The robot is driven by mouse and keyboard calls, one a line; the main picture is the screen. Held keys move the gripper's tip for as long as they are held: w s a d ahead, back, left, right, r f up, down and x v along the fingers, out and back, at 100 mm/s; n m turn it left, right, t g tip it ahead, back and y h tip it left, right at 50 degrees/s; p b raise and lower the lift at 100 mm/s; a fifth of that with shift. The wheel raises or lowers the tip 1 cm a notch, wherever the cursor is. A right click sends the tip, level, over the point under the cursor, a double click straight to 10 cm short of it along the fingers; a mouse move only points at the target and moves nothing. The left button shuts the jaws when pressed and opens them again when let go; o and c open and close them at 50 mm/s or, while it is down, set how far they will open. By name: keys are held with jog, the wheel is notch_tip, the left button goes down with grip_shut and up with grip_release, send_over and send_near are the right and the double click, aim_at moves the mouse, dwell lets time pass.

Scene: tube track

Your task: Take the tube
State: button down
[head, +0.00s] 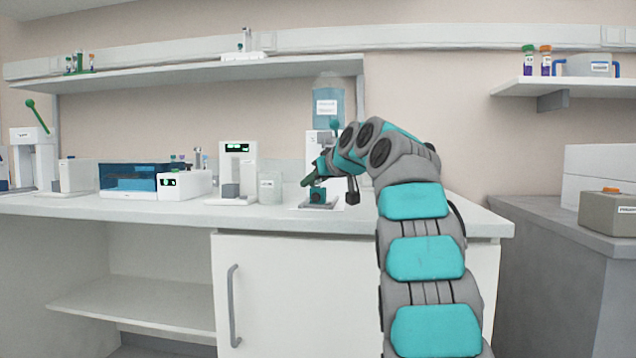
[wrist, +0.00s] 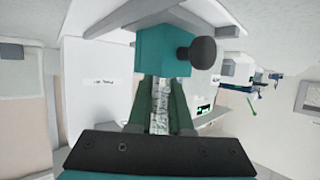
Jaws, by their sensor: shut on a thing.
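In the wrist view, the two dark green fingers of my gripper (wrist: 161,84) are shut on a pale, speckled, narrow thing (wrist: 160,108), which looks like the tube. Its far end meets or passes behind a teal block (wrist: 155,52) with a black knob (wrist: 197,53); I cannot tell whether it is inside the block. The tube itself cannot be made out in the head view.
The white counter (head: 120,208) holds a blue-lidded box (head: 127,177), a white device with a display (head: 238,170) and a pale jar (head: 270,188) left of my gripper. A blue bottle (head: 328,98) stands behind. A shelf (head: 180,72) runs above.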

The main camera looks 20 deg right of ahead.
jog(key=shift+r, duration=0.1)
notch_tip(320, 180, up, 4)
jog(key=p, duration=0.3)
jog(key=shift+s, duration=0.1)
jog(key=s+d+b, duration=0.1)
jog(key=s+b, duration=0.6)
jog(key=s, duration=0.8)
jog(key=shift+s+r, duration=0.4)
